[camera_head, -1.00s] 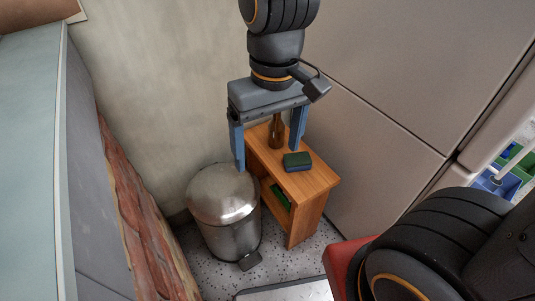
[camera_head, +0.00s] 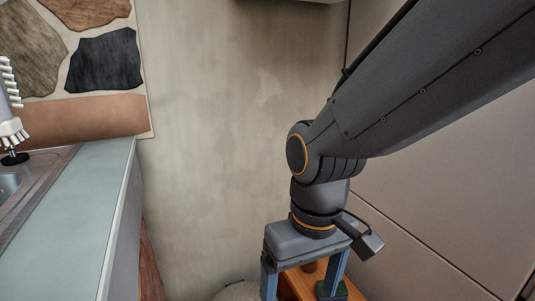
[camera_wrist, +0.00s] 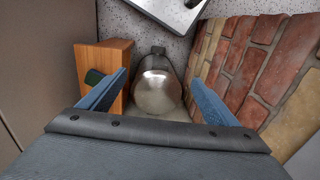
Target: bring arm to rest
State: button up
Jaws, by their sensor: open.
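My gripper (camera_head: 300,286) points down near the bottom of the head view, with its two blue fingers spread apart and nothing between them. The arm comes in from the upper right and bends down at the dark joint above the gripper. In the wrist view my gripper (camera_wrist: 160,78) is open too, with floor-level things showing beyond the fingers. The finger ends are cut off by the bottom edge of the head view.
Below are a wooden shelf (camera_wrist: 107,58) and a metal bin (camera_wrist: 157,92). A dark green sponge (camera_head: 349,290) lies on the shelf. A pale counter (camera_head: 70,215) is at left; brickwork (camera_wrist: 262,60) shows in the wrist view. Bare wall stands behind.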

jog(key=d+r+m+p, duration=0.4)
jog(key=d+r+p, duration=0.9)
jog(key=p, duration=1)
jog(key=shift+s+r+m+h, duration=0.3)
jog(key=shift+s+r, duration=0.05)
jog(key=shift+r, duration=1.35)
jog(key=shift+d, duration=0.1)
